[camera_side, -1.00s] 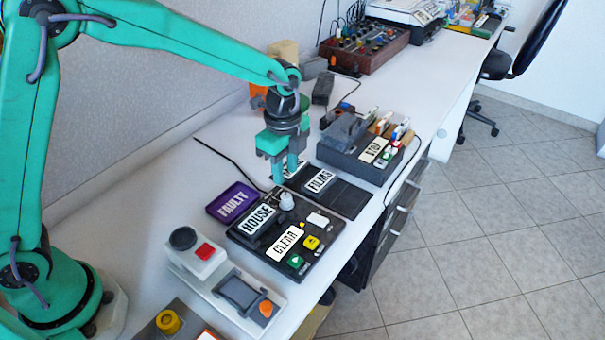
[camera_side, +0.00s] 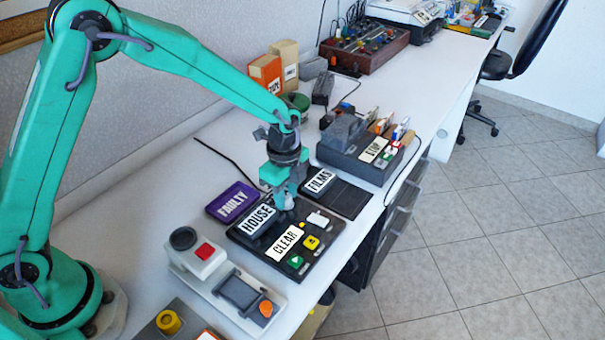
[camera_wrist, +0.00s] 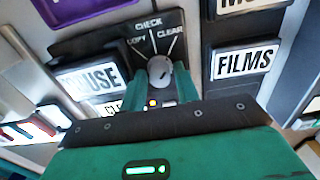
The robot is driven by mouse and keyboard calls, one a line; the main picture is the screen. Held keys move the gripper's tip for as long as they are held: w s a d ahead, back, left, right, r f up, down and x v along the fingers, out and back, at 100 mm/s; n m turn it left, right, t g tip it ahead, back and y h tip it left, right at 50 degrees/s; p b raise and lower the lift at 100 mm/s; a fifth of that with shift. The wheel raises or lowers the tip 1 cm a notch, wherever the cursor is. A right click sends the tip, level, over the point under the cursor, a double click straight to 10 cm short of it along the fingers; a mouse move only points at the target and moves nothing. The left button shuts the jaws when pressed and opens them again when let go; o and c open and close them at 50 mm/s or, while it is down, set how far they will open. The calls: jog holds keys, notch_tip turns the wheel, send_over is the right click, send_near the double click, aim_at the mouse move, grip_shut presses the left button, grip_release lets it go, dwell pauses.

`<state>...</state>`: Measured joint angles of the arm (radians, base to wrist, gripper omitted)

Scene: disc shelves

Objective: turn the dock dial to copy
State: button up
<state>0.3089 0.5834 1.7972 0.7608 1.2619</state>
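The dock (camera_side: 297,224) is a dark panel with a pale round dial (camera_wrist: 160,71) at its far end. In the wrist view, COPY is printed at the dial's upper left, CHECK above it and CLEAR at its upper right. The dial has a small dark mark, but I cannot tell which label it points to. My gripper (camera_side: 284,202) is down over the dial in the side view. In the wrist view its two green fingers (camera_wrist: 160,78) stand apart, one on each side of the dial. I cannot tell whether they touch it.
A purple FAULTY tray (camera_side: 233,202) lies left of the dock. A dark FILMS tray (camera_side: 338,191) lies beyond it. A HOUSE label (camera_side: 257,219) sits on the dock beside the dial.

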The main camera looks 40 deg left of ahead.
jog(key=shift+c, duration=0.2)
grip_shut()
